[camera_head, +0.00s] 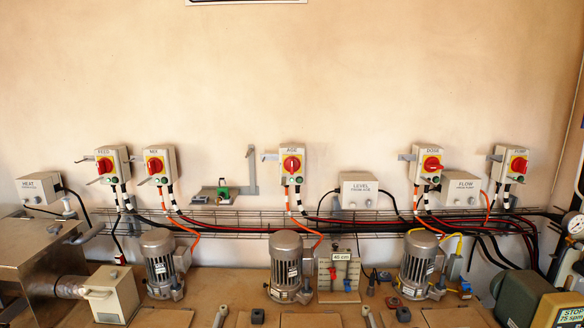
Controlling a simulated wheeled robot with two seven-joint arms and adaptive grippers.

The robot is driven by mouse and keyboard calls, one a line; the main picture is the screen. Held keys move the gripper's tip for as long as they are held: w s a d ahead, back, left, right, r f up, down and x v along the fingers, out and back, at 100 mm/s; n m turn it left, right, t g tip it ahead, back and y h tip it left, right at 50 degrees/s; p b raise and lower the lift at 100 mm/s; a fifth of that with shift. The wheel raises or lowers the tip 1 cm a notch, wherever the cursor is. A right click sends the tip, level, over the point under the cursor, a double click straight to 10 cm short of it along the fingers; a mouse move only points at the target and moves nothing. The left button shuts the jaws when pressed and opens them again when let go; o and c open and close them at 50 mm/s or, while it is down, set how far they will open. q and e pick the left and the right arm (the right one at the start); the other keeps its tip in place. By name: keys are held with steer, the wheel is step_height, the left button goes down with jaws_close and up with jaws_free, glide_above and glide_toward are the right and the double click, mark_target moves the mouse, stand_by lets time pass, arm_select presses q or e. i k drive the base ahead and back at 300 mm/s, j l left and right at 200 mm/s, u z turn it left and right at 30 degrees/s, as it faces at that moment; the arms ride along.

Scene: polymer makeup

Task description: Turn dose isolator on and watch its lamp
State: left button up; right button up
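The dose isolator (427,165) is a pale box on the back wall, right of centre, with a label above its switch that seems to read DOSE. Its red rotary knob (432,163) sits on a yellow plate, and its handle looks roughly horizontal. I cannot make out a lit lamp on or near it. A grey motor (418,262) stands on the bench below it. Neither of my grippers is in view, and nothing covers the isolator's front.
Similar isolators stand on the wall: feed (112,165), mix (159,165), age (291,164) and one at far right (513,165). A wire cable tray (250,222) runs beneath. The flow box (461,188) is close on the right.

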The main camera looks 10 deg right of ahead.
mark_target(432, 165)
steer(key=z, duration=1.25)
